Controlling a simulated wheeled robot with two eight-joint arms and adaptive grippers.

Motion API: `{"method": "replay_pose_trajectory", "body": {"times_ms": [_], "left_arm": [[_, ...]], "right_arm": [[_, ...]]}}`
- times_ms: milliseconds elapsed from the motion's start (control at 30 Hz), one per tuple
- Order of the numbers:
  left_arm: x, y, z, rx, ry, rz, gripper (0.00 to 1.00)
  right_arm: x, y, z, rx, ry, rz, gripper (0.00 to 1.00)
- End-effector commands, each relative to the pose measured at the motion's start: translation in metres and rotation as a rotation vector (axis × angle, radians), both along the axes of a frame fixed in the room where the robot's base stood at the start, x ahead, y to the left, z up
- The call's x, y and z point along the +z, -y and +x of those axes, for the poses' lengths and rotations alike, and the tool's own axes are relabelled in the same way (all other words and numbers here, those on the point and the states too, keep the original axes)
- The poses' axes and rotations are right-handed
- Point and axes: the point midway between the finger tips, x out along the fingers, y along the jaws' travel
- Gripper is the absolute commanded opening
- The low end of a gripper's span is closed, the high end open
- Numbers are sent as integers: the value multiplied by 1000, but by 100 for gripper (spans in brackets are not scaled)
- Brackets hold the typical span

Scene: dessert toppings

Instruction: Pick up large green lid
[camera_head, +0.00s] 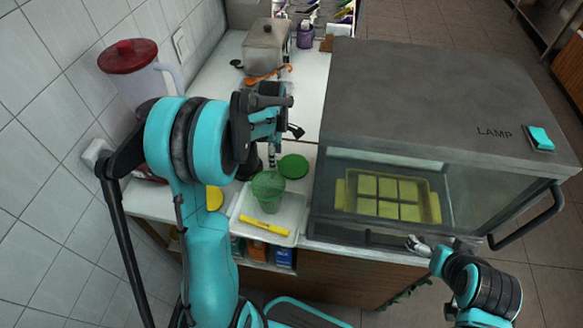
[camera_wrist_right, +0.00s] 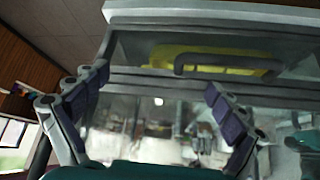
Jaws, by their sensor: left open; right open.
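The large green lid (camera_head: 293,166) is a flat round disc lying on the white counter, just behind the tray. My left gripper (camera_head: 285,131) is open above the counter, behind the lid in the head view and apart from it. A green cup (camera_head: 268,197) stands on the white tray in front of the lid. My right gripper (camera_head: 432,243) is open in front of the glass case. Its spread fingers also show in the right wrist view (camera_wrist_right: 156,82) with nothing between them.
The grey lamp case (camera_head: 420,85) stands right of the lid, with a yellow tray (camera_head: 434,207) inside. The white tray (camera_head: 287,212) bears a yellow bar (camera_head: 264,225). A yellow lid (camera_head: 214,198) lies left of it. A metal pot (camera_head: 266,45) and orange utensil (camera_head: 262,77) are behind.

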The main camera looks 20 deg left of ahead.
Motion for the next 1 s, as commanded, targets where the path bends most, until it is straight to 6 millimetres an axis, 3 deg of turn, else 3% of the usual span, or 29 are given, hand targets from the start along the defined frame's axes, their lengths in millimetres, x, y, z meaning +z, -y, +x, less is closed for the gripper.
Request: {"method": "replay_pose_trajectory", "body": {"times_ms": [133, 400, 567, 1000], "left_arm": [[-19, 0, 0, 0, 0, 0, 50], [-20, 0, 0, 0, 0, 0, 50], [-20, 0, 0, 0, 0, 0, 13], [-18, 0, 0, 0, 0, 0, 13]], "right_arm": [[-7, 0, 0, 0, 0, 0, 96], [-7, 0, 0, 0, 0, 0, 96], [-7, 0, 0, 0, 0, 0, 96], [-6, 0, 0, 0, 0, 0, 96]]}}
